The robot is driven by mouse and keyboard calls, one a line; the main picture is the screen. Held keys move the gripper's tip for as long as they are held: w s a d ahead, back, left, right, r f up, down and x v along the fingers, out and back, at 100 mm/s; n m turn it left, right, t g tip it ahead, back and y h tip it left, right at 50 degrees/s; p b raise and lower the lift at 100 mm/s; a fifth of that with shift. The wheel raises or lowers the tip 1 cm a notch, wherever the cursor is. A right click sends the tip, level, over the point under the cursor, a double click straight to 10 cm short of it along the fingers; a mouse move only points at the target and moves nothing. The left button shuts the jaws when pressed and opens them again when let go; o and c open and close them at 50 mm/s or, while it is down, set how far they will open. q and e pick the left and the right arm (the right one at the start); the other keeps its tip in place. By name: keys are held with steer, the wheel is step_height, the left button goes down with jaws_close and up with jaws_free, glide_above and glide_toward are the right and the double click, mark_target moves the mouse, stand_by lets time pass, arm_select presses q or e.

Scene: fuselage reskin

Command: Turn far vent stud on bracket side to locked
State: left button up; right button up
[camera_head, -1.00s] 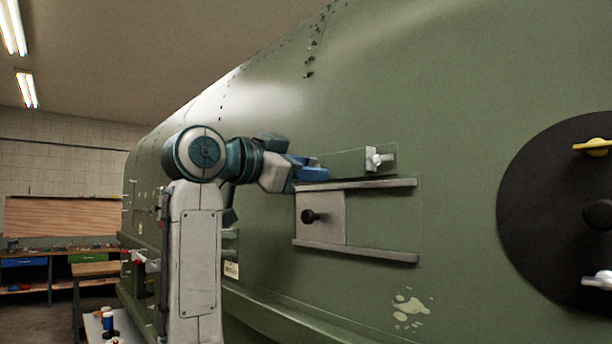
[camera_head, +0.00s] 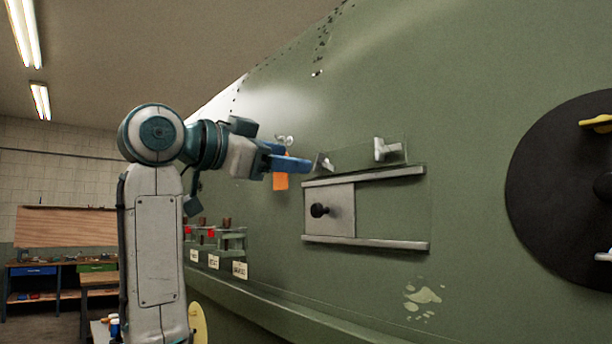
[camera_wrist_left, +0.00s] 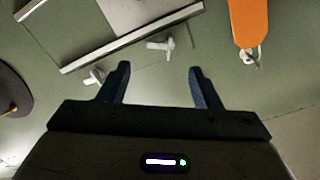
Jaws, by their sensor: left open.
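Two pale wing-shaped studs sit on a thin clear panel (camera_head: 352,155) on the green fuselage. The far stud (camera_head: 323,163) is just beside the left gripper's fingertips. The near stud (camera_head: 387,149) is farther right. My left gripper (camera_head: 303,163), with blue fingers, is open and empty. In the left wrist view the far stud (camera_wrist_left: 160,45) lies ahead of the gap between the open fingertips (camera_wrist_left: 160,72), apparently not between them. The near stud (camera_wrist_left: 95,77) is left of the left finger there. I cannot tell which is the bracket side. My right gripper is not in view.
Below the studs is a railed hatch (camera_head: 330,210) with a black knob (camera_head: 319,210). An orange tag (camera_head: 281,181) hangs from a small fitting left of the far stud. A large black disc (camera_head: 565,190) is at right. Labelled brackets (camera_head: 215,262) sit lower left.

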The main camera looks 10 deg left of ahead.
arm_select(q)
steer(key=b+v, duration=0.1)
steer(key=v, duration=0.3)
